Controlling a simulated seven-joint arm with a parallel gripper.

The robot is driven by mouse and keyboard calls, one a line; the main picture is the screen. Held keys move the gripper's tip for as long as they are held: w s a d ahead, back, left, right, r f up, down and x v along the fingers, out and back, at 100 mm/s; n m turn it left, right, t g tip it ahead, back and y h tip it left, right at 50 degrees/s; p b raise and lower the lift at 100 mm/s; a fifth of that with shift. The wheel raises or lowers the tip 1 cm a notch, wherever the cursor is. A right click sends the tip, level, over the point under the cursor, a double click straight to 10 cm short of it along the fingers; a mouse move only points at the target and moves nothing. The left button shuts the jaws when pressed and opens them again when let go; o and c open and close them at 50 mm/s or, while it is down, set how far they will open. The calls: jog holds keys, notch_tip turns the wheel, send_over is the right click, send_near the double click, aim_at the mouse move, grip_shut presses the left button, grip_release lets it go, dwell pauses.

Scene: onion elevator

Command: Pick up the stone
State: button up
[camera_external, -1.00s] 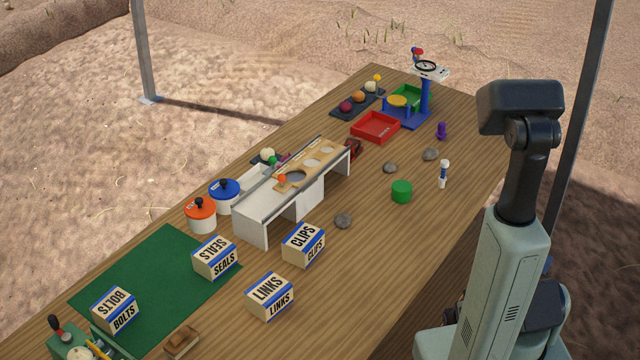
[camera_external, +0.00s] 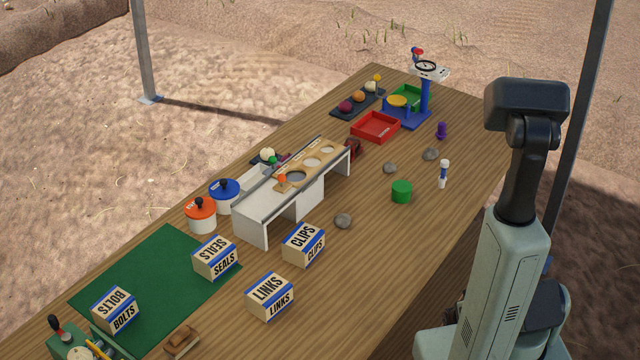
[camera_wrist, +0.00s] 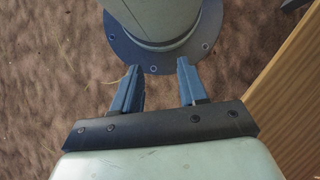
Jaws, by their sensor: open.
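Three grey stones lie on the wooden table in the external view. One stone (camera_external: 343,221) is near the CLIPS box, a second stone (camera_external: 390,168) lies above the green cylinder, and a third stone (camera_external: 430,154) is further to the right. My gripper (camera_wrist: 155,82) shows in the wrist view with its two blue fingers apart and nothing between them. It is over the ground beside the table and my round base flange, away from every stone.
A green cylinder (camera_external: 401,191) and a small white-and-blue figure (camera_external: 443,174) stand near the stones. A white ramp stand (camera_external: 262,225), a CLIPS box (camera_external: 304,244), a LINKS box (camera_external: 269,295) and a red tray (camera_external: 375,127) are nearby. The table's right front (camera_external: 400,270) is clear.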

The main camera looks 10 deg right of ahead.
jog(key=shift+o, duration=0.4)
jog(key=o, duration=0.6)
